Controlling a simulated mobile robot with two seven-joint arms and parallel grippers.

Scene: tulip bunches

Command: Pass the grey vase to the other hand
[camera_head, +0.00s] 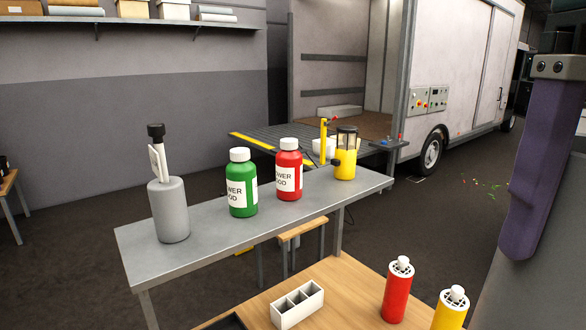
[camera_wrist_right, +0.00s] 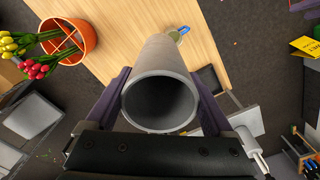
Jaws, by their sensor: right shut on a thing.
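The grey vase (camera_wrist_right: 160,58) is a plain cylinder in the right wrist view, with its round open mouth facing the camera and its dark inside empty. My right gripper (camera_wrist_right: 160,88) has its two purple fingers closed against opposite sides of the vase. The vase's far end lies over a wooden tabletop (camera_wrist_right: 108,30); the gap to it is hard to judge. In the head view one purple finger of my right gripper (camera_head: 525,185) points down at the right edge. A grey surface beside it runs out of frame. My left gripper is not in view.
A metal table (camera_head: 290,222) holds a grey container (camera_head: 170,212), a green bottle (camera_head: 242,190), a red bottle (camera_head: 288,175) and a yellow lantern (camera_head: 345,165). A wooden table (camera_head: 335,295) bears a white divided box (camera_head: 297,305). An orange pot (camera_wrist_right: 85,40) holds tulips.

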